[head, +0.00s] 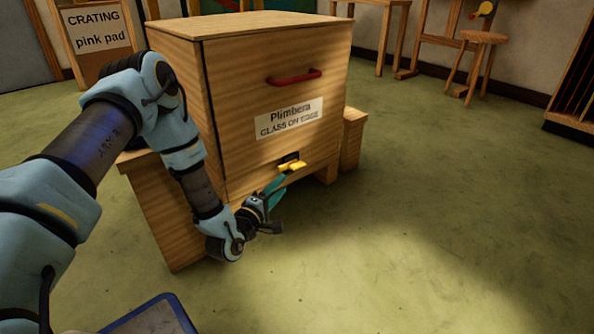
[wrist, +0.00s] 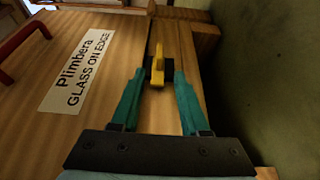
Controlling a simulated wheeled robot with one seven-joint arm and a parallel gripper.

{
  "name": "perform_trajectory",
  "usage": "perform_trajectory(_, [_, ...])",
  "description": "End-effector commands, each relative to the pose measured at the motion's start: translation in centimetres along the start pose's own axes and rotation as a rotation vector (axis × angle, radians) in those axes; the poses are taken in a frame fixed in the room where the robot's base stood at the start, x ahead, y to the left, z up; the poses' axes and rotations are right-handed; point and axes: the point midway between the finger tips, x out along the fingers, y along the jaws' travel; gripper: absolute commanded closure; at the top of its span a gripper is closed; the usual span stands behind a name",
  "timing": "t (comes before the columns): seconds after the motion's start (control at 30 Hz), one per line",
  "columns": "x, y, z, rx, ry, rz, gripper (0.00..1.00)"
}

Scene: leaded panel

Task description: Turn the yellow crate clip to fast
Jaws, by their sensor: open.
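The yellow crate clip (head: 293,166) is on the lower front of the wooden crate (head: 235,95), with a dark part behind it. In the wrist view the clip (wrist: 157,62) shows as a narrow yellow bar with dark pieces at its sides. My gripper (head: 274,190) is open just below and in front of the clip. In the wrist view its teal fingers (wrist: 160,84) stand on either side of the clip's near end. I cannot tell whether they touch it. No fast mark is readable on the clip.
A red handle (head: 294,77) and a label reading Plimbera, glass on edge (head: 289,118), are on the crate front above the clip. The crate rests on wooden supports (head: 353,138). Green floor (head: 430,210) to the right is clear. A stool (head: 482,40) stands further back.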

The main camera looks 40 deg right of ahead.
Motion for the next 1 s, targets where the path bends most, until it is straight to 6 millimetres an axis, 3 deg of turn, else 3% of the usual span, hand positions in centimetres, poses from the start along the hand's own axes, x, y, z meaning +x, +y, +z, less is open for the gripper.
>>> perform_trajectory(0.5, [8.7, -0.2, -0.1, 0.004, 0.001, 0.001, 0.55])
perform_trajectory(0.7, [9.9, 0.0, -0.1, 0.003, 0.001, 0.0, 0.55])
perform_trajectory(1.0, [10.0, 0.1, -0.1, 0.002, 0.001, -0.001, 0.58])
